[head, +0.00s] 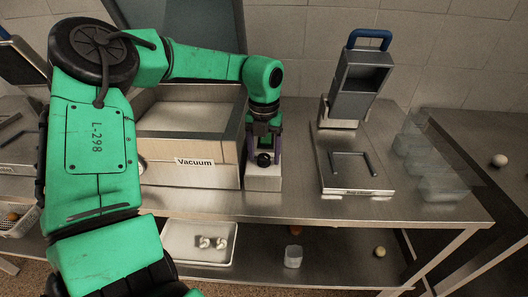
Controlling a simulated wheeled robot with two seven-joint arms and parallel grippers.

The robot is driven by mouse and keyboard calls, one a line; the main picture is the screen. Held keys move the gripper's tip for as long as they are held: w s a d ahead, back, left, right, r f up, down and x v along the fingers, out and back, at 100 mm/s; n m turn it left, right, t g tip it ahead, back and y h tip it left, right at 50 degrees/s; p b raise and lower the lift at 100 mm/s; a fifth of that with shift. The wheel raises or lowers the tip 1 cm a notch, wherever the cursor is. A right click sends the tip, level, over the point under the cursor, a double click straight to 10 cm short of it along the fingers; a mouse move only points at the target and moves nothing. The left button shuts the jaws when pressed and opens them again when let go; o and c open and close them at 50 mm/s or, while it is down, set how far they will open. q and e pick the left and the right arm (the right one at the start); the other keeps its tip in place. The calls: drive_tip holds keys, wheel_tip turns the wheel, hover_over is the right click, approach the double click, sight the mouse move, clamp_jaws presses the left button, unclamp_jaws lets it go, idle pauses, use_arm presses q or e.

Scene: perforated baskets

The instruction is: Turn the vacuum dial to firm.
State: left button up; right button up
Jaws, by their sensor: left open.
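The vacuum machine (200,153) is a pale box with a raised lid and a "Vacuum" label on its front. On its right is a pale block (263,182) with a round black knob (264,160), which looks like the dial. My left gripper (263,150) points down over this knob, open, with one purple finger on each side of it. I cannot tell whether the fingers touch it. The dial's markings and its setting cannot be read. A small grey round part (141,165) shows at the box's left edge, partly behind my arm. My right gripper is out of view.
A grey device with a blue handle (371,40) stands on a plate (355,178) to the right. Clear containers (440,188) stand near the table's right end. A tray (190,255) with pale pieces and a small cup (293,256) are on the lower shelf.

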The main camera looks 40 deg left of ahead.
sight(264, 156)
use_arm(q)
clamp_jaws()
drive_tip(key=shift+f+n+b, duration=0.2)
drive_tip(key=shift+n+b, duration=0.2)
drive_tip(key=shift+b, duration=0.2)
drive_tip(key=shift+r+n, duration=0.1)
drive_tip(key=shift+n, duration=0.2)
drive_tip(key=shift+r, duration=0.15)
unclamp_jaws()
wheel_tip(264, 156, up, 15)
drive_tip(key=shift+f, duration=0.2)
